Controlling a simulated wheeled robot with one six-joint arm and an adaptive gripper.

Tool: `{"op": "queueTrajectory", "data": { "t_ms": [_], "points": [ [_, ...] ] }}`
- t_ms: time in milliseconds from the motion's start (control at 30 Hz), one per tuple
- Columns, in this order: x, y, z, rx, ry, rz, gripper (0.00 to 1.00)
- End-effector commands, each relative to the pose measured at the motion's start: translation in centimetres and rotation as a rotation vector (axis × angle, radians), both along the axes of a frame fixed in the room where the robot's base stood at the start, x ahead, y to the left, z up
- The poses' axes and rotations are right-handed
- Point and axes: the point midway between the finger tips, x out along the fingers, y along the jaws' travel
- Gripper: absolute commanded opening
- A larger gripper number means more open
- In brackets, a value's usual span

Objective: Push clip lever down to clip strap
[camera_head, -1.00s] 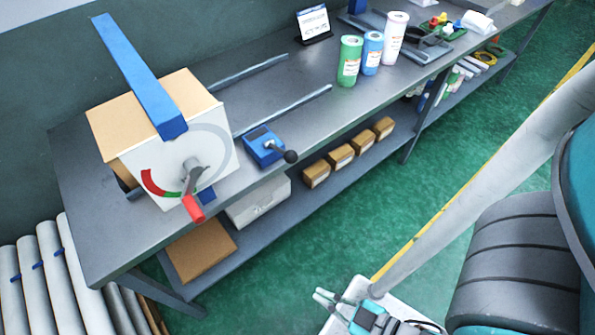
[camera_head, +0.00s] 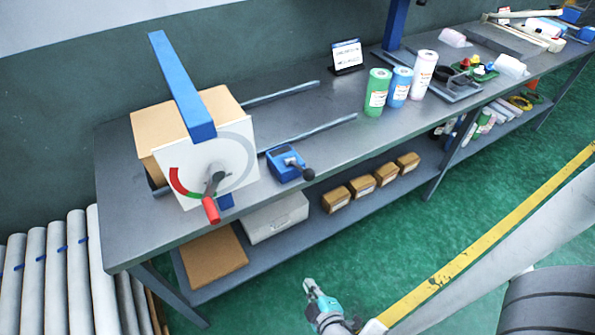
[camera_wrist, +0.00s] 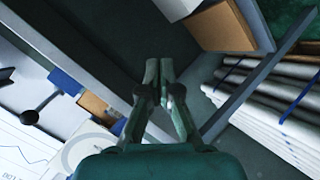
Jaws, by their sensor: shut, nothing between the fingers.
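A blue clip device (camera_head: 283,160) lies on the bench edge, right of the box. Its lever ends in a black knob (camera_head: 308,174) that sticks out over the front edge. A blue bar or strap (camera_head: 178,80) runs across the cardboard box (camera_head: 146,133); I cannot tell whether it is the strap meant. My gripper (camera_head: 308,286) is low in front of the bench, below and apart from the lever. In the wrist view its fingers (camera_wrist: 158,70) are together and empty. A dark ball-ended lever (camera_wrist: 30,117) shows at left there; I cannot tell which one.
A white dial panel (camera_head: 240,148) with a red-handled crank (camera_head: 211,209) faces front. Small boxes (camera_head: 361,185) and a white case (camera_head: 275,216) sit on the lower shelf. White rolls (camera_head: 55,255) stand at left. The green floor (camera_head: 390,250) in front is clear.

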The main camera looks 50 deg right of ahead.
Motion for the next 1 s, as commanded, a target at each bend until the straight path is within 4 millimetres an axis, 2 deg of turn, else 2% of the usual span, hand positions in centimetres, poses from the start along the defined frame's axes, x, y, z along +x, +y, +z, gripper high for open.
{"op": "queueTrajectory", "data": {
  "t_ms": [33,267,500,767,900,1000],
  "points": [
    [1.5,-0.5,0.2,-0.045,-0.004,-0.024,0.0],
    [6.5,-3.3,2.3,-0.254,-0.024,-0.174,0.0],
    [11.0,-4.9,7.1,-0.446,-0.096,-0.374,0.0],
    [14.1,-4.7,14.1,-0.606,-0.223,-0.63,0.0],
    [14.9,-3.8,17.6,-0.661,-0.297,-0.76,0.0],
    [15.1,-3.1,19.5,-0.687,-0.341,-0.834,0.0]
  ]
}}
